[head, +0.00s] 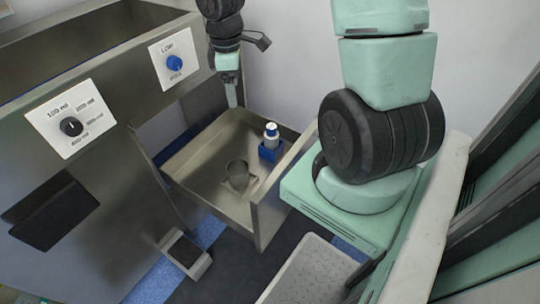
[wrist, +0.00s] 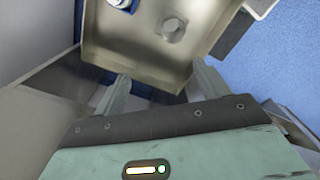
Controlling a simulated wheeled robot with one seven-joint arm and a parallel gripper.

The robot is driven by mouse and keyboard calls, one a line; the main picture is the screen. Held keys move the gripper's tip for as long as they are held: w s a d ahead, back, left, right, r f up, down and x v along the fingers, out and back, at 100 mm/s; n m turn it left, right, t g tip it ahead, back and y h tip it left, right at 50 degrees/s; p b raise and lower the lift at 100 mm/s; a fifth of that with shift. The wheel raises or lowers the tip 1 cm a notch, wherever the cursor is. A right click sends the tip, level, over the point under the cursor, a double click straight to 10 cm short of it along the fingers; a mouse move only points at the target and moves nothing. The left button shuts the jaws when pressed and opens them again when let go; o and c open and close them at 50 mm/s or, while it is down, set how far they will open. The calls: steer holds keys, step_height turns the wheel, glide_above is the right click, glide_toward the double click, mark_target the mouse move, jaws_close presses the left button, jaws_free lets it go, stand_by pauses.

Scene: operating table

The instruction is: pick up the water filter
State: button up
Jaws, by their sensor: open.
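A small white cylinder with a blue band (head: 271,135), which looks like the water filter, stands upright in a blue holder (head: 270,152) at the back right of an open metal drawer (head: 207,187). In the wrist view, part of the white-and-blue item (wrist: 121,4) shows at the top edge, cut off by the frame. My gripper (head: 233,97) is above the drawer's back edge, left of the cylinder and apart from it. In the wrist view, the two fingers of my gripper (wrist: 162,85) are spread with nothing between them.
A metal cup (head: 238,174) stands in the drawer, in front of the blue holder; it also shows in the wrist view (wrist: 172,29). The drawer's raised walls surround both. A metal cabinet (head: 115,205) with dials stands at the left. The drawer's left part is clear.

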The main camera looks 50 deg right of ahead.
steer(key=b, duration=0.4)
glide_above(272, 135)
steer(key=w+d, duration=0.1)
steer(key=d, duration=0.1)
step_height(272, 135, down, 10)
step_height(272, 135, down, 11)
steer(key=b, duration=0.4)
steer(key=shift+w+a+r+b, duration=0.1)
steer(key=shift+w+b, duration=0.05)
steer(key=shift+b, duration=0.15)
steer(key=shift+a+f+b, duration=0.2)
steer(key=shift+f+b, duration=1.4)
steer(key=shift+f, duration=1.5)
steer(key=shift+r, duration=0.1)
steer(key=c, duration=1.1)
